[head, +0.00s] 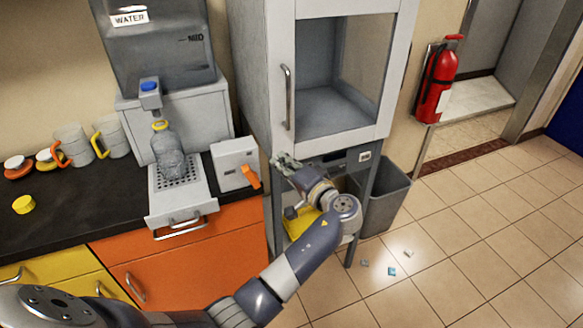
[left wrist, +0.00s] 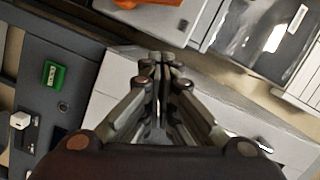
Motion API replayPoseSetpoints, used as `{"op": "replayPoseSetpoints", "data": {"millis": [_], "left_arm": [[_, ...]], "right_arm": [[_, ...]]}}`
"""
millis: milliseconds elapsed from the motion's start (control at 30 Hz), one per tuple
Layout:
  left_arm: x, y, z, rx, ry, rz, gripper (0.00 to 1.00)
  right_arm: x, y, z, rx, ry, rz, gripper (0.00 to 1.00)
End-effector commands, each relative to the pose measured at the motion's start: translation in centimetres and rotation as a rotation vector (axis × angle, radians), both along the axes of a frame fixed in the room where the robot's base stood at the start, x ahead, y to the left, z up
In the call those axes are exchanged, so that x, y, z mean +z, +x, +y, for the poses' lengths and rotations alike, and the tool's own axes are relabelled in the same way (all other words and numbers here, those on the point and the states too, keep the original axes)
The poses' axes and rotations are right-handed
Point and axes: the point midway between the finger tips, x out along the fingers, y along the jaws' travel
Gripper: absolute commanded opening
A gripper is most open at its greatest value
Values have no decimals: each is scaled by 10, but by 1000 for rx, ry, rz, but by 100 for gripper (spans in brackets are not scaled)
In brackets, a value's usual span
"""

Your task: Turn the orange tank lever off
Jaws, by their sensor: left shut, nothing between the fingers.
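The orange lever (head: 250,177) sits on the front right of a small white box (head: 235,160), pointing down to the right. The box stands on the dark counter beside the water dispenser (head: 175,110). My left gripper (head: 279,161) is shut and empty, just right of the box and in front of the cabinet's lower edge, apart from the lever in the head view. In the left wrist view the shut fingers (left wrist: 162,60) point up the picture. An orange part (left wrist: 155,2), seemingly the lever, is cut off at the top edge there. My right gripper is not in view.
A clear bottle (head: 167,150) with a yellow cap stands on the dispenser's drip tray (head: 182,205). A glass-fronted cabinet (head: 285,50) rises behind my gripper. A grey bin (head: 388,195) stands to its right. Mugs (head: 73,145) are at the left. The tiled floor at right is mostly clear.

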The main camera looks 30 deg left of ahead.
Motion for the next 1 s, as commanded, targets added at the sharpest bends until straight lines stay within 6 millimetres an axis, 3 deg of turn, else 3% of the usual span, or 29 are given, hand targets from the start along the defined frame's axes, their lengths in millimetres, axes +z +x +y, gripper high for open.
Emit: {"op": "replayPoseSetpoints", "data": {"millis": [133, 300, 1000], "left_arm": [[0, 11, 27, 1, 3, 2, 0], [-10, -9, 40, 0, 1, 2, 0], [-17, -17, 53, -1, -12, -15, 0]], "right_arm": [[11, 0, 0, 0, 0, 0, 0], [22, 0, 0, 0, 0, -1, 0], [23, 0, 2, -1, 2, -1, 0]]}}
